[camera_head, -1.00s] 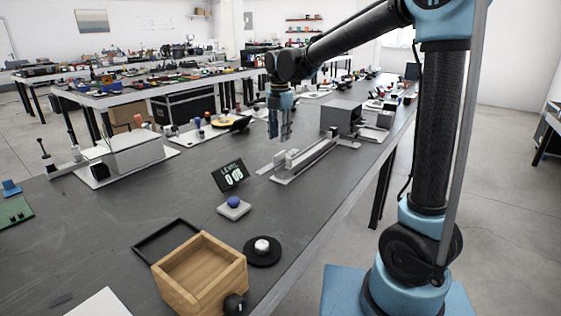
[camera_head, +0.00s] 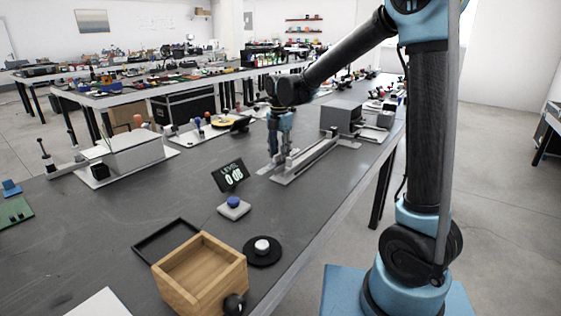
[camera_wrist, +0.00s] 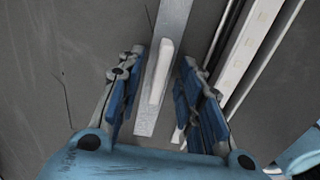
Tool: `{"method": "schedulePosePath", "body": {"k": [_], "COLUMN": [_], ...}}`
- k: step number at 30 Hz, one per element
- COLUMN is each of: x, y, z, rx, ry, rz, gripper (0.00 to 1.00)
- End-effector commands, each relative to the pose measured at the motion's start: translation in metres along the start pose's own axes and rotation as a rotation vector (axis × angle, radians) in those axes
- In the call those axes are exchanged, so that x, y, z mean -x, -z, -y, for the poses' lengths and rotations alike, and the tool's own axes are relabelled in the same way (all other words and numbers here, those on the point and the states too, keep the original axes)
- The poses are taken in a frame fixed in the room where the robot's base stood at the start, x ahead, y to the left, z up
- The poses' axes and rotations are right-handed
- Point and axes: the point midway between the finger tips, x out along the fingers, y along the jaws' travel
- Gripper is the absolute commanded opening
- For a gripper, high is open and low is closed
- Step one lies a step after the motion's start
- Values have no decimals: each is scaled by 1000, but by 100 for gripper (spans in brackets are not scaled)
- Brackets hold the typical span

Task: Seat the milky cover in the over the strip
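The milky cover (camera_wrist: 145,122) is a long pale flat bar with a raised white grip (camera_wrist: 161,72) along its top. It lies along the bench in the wrist view. My gripper (camera_wrist: 158,85) is open, with one blue-padded finger on each side of the grip and gaps between. To the right lies the pale channel with the strip, a row of small light squares (camera_wrist: 250,48) inside it. In the head view my gripper (camera_head: 279,158) is low over the bench, beside the near end of the long channel (camera_head: 313,158). It partly hides the cover there.
A grey box (camera_head: 341,116) stands behind the channel. A wooden box (camera_head: 203,272) sits near the front. Bench left of the display is clear.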

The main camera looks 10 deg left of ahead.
Motion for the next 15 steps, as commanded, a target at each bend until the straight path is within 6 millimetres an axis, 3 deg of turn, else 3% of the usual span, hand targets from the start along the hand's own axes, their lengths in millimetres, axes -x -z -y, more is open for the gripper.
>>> {"method": "schedulePosePath", "body": {"k": [1,6,15], "x": [0,0,0], "y": [0,0,0], "z": [0,0,0], "rx": [0,0,0], "ry": [0,0,0], "rz": [0,0,0], "gripper": [33,0,0]}}
